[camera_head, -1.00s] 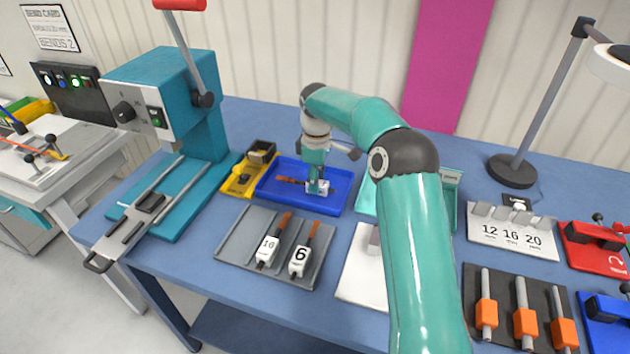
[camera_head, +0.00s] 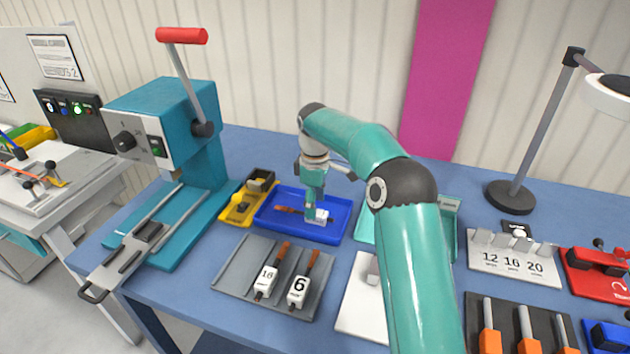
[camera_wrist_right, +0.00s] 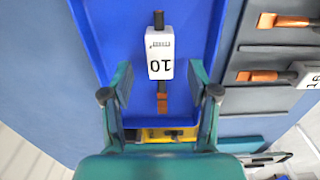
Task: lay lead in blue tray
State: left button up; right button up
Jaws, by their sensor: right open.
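The blue tray (camera_head: 338,228) lies in the middle of the bench. A lead with a white block marked 10 (camera_wrist_right: 160,55) and a copper-coloured end lies in it; in the head view its copper end (camera_head: 287,209) shows left of my gripper. My right gripper (camera_head: 312,217) is over the tray, and in the right wrist view (camera_wrist_right: 158,90) its two fingers are apart on either side of the lead, with gaps between them and it. My left gripper is not in view.
A grey rack (camera_head: 238,283) in front of the tray holds leads marked 16 and 6. A yellow bin (camera_head: 236,211) and a teal lever press (camera_head: 180,120) stand to the left. A white board (camera_head: 358,310) lies right of the rack.

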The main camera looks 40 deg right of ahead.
notch_tip(320, 180, up, 10)
jog(key=shift+f, duration=0.2)
dwell(0.6)
